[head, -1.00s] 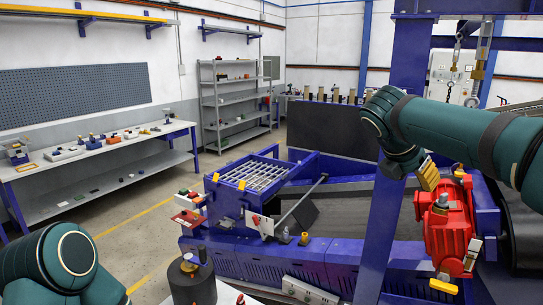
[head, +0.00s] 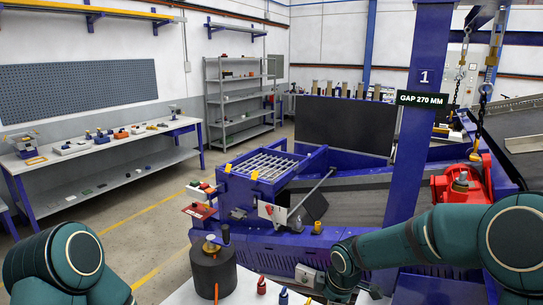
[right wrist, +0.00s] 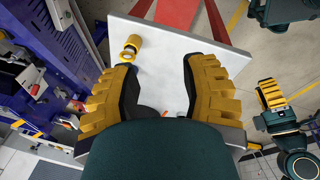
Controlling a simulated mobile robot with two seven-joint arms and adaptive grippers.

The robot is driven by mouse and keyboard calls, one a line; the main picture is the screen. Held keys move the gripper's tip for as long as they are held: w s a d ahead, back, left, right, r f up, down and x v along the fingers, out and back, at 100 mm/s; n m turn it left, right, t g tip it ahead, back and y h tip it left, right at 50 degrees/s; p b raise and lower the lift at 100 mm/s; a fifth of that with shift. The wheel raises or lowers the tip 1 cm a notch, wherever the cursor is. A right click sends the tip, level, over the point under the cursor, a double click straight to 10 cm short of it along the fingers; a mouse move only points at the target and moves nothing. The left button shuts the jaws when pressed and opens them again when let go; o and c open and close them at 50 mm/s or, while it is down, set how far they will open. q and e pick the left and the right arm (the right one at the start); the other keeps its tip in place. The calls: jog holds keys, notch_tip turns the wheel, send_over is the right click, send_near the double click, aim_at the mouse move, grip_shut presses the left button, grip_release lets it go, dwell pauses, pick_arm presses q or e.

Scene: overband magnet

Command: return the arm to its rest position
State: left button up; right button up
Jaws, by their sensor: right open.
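My right arm (head: 430,248) comes in from the right in the head view, low and bent. Its wrist is above the right end of the pale work surface; its fingers are not visible there. In the right wrist view my right gripper (right wrist: 160,68) is open, its yellow-padded fingers wide apart and nothing held between them. The pale surface (right wrist: 175,48) lies below and beyond the fingers. My left arm (head: 65,265) is at the lower left of the head view. My left gripper (right wrist: 272,95) shows at the right wrist view's right edge, its opening unclear.
A dark cylinder (head: 212,278) stands on the pale surface, with a small red bottle (head: 261,285) and blue bottle (head: 283,297) nearby. A blue post (head: 412,130) rises behind my right arm, with a red unit (head: 462,182) beside it. A yellow ring-like part (right wrist: 130,47) lies near the left finger.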

jog(key=s+a+f+m+y+b, duration=0.1)
jog(key=s+a+f+m+b, duration=0.1)
jog(key=s+f+m, duration=0.7)
jog(key=s+a+f+m+y+b, duration=0.2)
jog(key=s+f+m, duration=0.7)
jog(key=f, duration=0.5)
jog(key=shift+s+a+f+b, duration=0.15)
jog(key=shift+s+f+b, duration=0.25)
jog(key=shift+s, duration=0.3)
